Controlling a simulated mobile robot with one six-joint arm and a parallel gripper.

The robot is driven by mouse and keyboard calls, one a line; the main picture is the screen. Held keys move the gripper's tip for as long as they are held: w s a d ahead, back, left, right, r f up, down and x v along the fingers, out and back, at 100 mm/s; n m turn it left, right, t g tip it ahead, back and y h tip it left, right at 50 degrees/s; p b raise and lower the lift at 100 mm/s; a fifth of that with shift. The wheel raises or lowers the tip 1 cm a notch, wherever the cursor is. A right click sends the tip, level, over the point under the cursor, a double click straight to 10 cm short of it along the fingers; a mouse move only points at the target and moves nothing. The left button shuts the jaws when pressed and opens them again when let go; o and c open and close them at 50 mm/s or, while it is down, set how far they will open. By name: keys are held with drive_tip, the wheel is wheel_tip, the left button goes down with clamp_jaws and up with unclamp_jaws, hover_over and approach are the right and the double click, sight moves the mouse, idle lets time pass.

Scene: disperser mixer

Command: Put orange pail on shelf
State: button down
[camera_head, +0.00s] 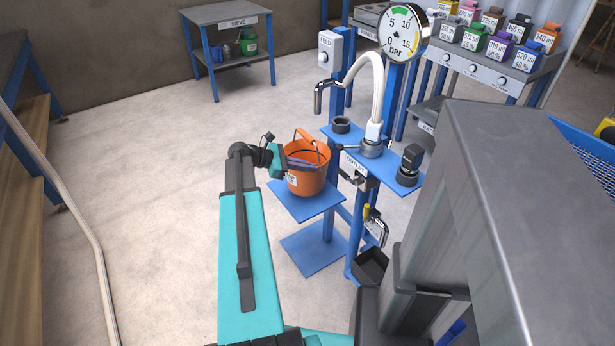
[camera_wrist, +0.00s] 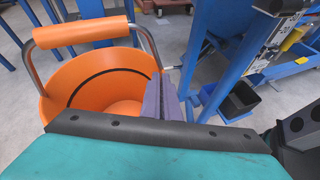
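The orange pail (camera_head: 308,181) is upright at the blue platform (camera_head: 288,203) of a blue stand, its wire handle with orange grip raised. I cannot tell whether its base touches the platform. My gripper (camera_head: 312,166) reaches its rim from the left. In the wrist view the pail (camera_wrist: 85,78) fills the left side, and the purple-grey fingers (camera_wrist: 162,98) are close together at its right wall, one appearing inside and one outside. The contact is partly hidden by my gripper body. A low grey shelf table (camera_head: 232,61) marked SIEVE stands at the back wall.
A green pail (camera_head: 249,46) and a blue container (camera_head: 217,54) are on the SIEVE table's lower level. Floor toward the SIEVE table is clear.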

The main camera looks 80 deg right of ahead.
drive_tip(key=shift+f, duration=0.1)
wheel_tip(320, 180, down, 3)
drive_tip(key=shift+f, duration=0.15)
idle(0.4)
drive_tip(key=c, duration=2)
unclamp_jaws()
drive_tip(key=shift+w, duration=0.1)
drive_tip(key=v, duration=1.2)
